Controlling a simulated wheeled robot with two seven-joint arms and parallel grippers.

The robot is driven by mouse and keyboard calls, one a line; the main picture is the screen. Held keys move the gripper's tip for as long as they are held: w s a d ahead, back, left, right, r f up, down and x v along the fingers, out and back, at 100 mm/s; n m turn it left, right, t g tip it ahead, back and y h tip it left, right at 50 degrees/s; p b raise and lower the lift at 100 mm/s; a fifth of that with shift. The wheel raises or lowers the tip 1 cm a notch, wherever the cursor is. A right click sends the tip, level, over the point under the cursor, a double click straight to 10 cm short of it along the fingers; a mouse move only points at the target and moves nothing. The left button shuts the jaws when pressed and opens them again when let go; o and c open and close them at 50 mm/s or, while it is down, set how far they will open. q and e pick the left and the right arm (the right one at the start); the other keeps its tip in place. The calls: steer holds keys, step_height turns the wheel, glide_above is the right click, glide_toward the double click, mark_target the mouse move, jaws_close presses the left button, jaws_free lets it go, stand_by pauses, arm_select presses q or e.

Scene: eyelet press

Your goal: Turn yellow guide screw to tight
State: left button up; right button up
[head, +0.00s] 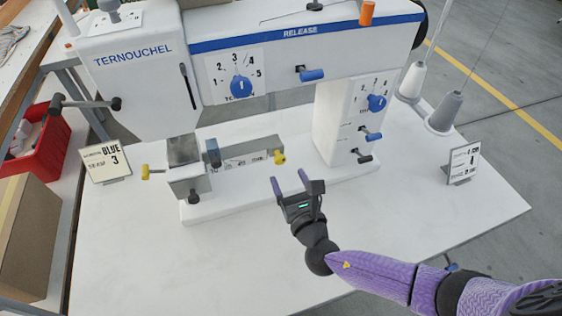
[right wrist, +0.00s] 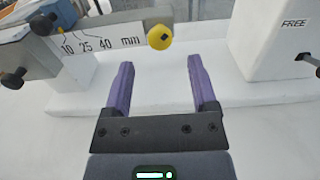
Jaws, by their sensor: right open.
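A yellow screw knob (head: 279,157) sits at the right end of the guide's scale bar (head: 245,152) on the press. In the right wrist view the same yellow knob (right wrist: 160,37) has a small dark mark near its rim, and the bar (right wrist: 100,42) reads 10, 25, 40 mm. My right gripper (head: 296,184) is open and empty, just in front of and slightly right of the knob. In the right wrist view the knob lies beyond and between the purple fingers (right wrist: 161,68), not touching them. My left gripper is not in view.
The white press (head: 340,115) stands behind, with blue dials and levers. A second yellow-tipped pin (head: 146,172) sticks out at the left. A card (head: 105,162) reads BLUE 3. Thread cones (head: 445,112) and another card (head: 462,162) stand at right. The front table (head: 230,265) is clear.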

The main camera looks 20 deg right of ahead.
mark_target(281, 162)
steer(key=w, duration=0.4)
steer(key=shift+w+a+b, duration=0.1)
steer(key=shift+w+b, duration=0.15)
steer(key=shift+b, duration=0.1)
jaws_close()
